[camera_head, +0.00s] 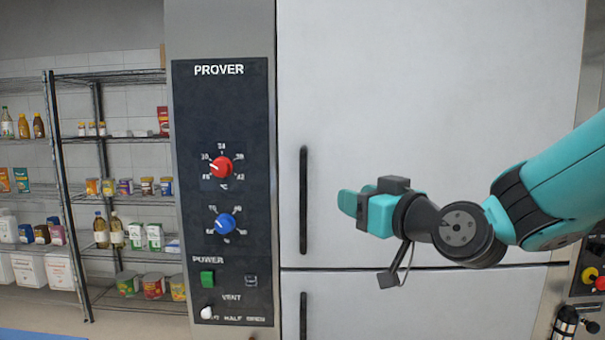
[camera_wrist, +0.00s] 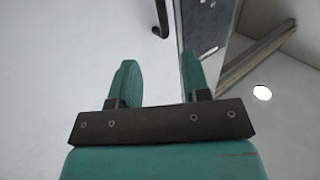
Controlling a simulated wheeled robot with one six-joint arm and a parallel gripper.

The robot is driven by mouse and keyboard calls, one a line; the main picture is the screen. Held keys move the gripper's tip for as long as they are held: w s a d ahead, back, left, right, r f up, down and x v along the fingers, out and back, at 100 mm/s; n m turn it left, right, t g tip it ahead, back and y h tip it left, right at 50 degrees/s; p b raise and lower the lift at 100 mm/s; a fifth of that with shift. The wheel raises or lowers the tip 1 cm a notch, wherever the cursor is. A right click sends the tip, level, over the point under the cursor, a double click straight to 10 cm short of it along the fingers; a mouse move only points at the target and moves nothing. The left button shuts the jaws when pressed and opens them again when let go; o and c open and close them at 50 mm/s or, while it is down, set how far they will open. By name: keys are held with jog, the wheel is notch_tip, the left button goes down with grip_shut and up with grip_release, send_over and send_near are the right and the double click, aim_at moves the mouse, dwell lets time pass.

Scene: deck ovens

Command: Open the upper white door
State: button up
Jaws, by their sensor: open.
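The upper white door (camera_head: 430,90) fills the middle of the head view and looks shut. Its black vertical handle (camera_head: 304,200) is near the door's left edge. My gripper (camera_head: 348,203) is a little to the right of the handle in the head view, apart from it, with its fingers pointing left. In the wrist view my gripper (camera_wrist: 157,85) is open with nothing between its teal fingers. The end of a black handle (camera_wrist: 161,18) shows at the top of the wrist view, beyond the fingers.
The lower white door (camera_head: 420,305) has its own black handle (camera_head: 303,318). The black PROVER control panel (camera_head: 222,120) with red and blue knobs stands left of the doors. Wire shelves (camera_head: 110,75) with food goods are at the far left. Another control panel (camera_head: 593,270) is at the right edge.

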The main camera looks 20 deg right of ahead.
aim_at(305, 182)
jog(key=p+x, duration=1.4)
jog(key=x, duration=0.1)
jog(key=shift+w+a+r, duration=0.15)
jog(key=shift+w, duration=0.1)
jog(key=shift+w+a+f+p, duration=0.1)
jog(key=shift+w+f+p, duration=0.05)
jog(key=shift+w, duration=0.2)
jog(key=shift+w+a+f+p, duration=0.1)
jog(key=shift+w+p, duration=0.05)
jog(key=shift+w, duration=0.25)
grip_shut()
